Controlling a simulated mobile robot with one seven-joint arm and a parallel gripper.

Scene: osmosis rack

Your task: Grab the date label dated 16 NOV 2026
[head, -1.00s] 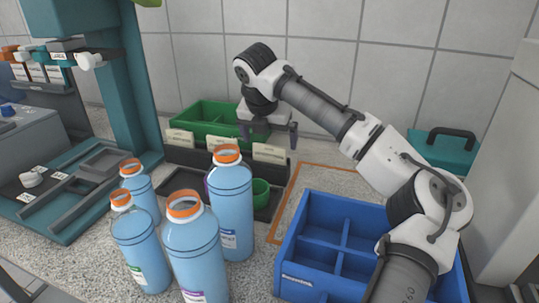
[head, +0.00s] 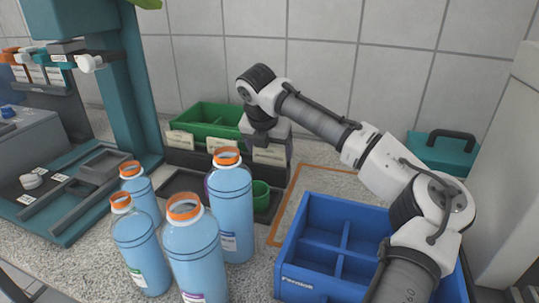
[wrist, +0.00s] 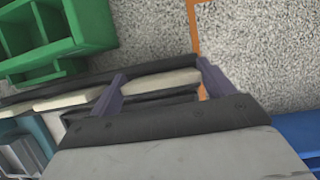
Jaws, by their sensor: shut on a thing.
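Cream date labels stand in a dark rack (head: 205,161): a left label (head: 180,139), a middle label partly behind a bottle, and a right label (head: 269,154). Their print is too small to read, so I cannot tell which is dated 16 NOV 2026. My gripper is at the right label, its body just above and behind it in the head view. In the wrist view my gripper (wrist: 161,80) has one finger at each end of this cream label (wrist: 160,83), shut on it. The label still sits at the rack. The fingertips are hidden in the head view.
Several blue bottles with orange necks (head: 231,205) stand in front of the rack. A green bin (head: 210,112) is behind it and a green cup (head: 261,196) in front. A blue divided crate (head: 318,225) is at the right. An orange outline (head: 287,207) marks counter beside the rack.

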